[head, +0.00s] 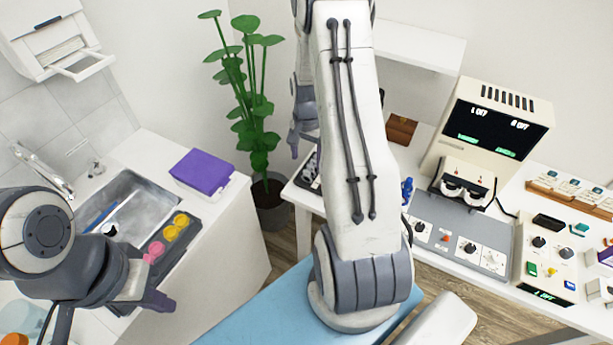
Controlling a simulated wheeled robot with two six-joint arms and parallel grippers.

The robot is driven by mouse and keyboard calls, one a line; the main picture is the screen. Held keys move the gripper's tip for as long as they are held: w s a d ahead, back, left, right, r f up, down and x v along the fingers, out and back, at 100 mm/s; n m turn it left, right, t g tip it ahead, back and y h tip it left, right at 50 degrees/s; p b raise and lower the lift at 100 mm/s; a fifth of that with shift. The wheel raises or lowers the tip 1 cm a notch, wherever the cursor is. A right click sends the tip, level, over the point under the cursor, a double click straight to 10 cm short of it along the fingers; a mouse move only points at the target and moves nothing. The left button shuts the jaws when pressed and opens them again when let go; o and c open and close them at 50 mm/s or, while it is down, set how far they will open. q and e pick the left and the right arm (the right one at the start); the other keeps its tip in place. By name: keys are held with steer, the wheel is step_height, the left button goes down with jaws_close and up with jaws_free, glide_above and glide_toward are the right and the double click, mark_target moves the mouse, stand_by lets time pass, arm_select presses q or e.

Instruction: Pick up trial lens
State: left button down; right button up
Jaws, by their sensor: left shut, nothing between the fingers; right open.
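I cannot pick out a trial lens for certain. A dark tray (308,172) with small pale items shows in part at the left end of the white table, and my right arm hides the rest. My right gripper (299,135) is open, partly hidden behind its own arm, and appears above that tray. The gap between its fingers is not clear. My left gripper (153,299) is shut and empty at the lower left, near the front edge of the sink counter.
A dark tray with yellow and pink round pieces (171,233) lies beside the sink (138,205). A purple-topped box (203,171) and a plant (250,90) stand behind. The white table (512,205) carries a display device (495,120), control panels and a brown box (401,128).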

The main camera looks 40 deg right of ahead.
mark_target(307, 171)
steer(key=shift+f, duration=0.85)
step_height(307, 171, down, 5)
steer(key=shift+s+a+r+p, duration=0.1)
steer(key=shift+r+p, duration=0.1)
steer(key=shift+p, duration=0.8)
steer(key=shift+f, duration=0.35)
steer(key=shift+c, duration=0.3)
jaws_close()
